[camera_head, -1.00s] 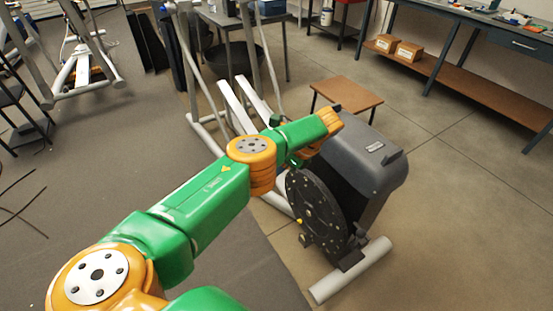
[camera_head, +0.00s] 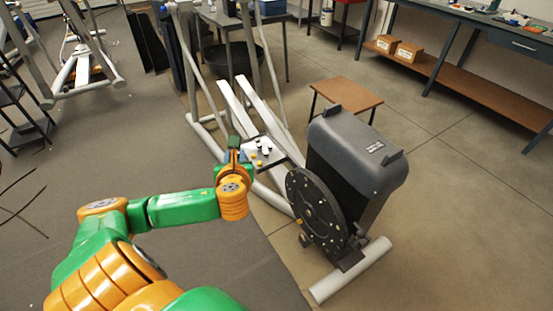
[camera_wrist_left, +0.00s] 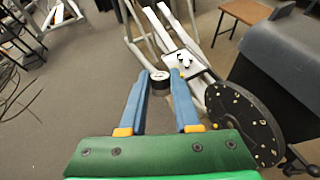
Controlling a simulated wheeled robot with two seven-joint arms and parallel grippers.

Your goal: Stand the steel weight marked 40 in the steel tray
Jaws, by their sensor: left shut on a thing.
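My left gripper (camera_head: 236,152) is shut on a small round piece (camera_wrist_left: 159,80), seen in the left wrist view between the two blue fingertips. It has a dark rim and a pale top; any marking is too small to read, so I cannot confirm it is the weight marked 40. Just beyond the fingers is a light grey tray (camera_wrist_left: 176,68) holding small dark and pale pieces. The tray also shows in the head view (camera_head: 258,159), right beside my gripper, with small white, dark and yellow pieces on it. My right gripper is out of view.
The elliptical's grey housing (camera_head: 362,150) and black flywheel disc (camera_head: 318,212) stand right of my gripper. Its pale rails (camera_head: 240,108) run behind the tray. A brown stool (camera_head: 346,94) and a long bench (camera_head: 470,82) are farther back. Open floor lies to the right.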

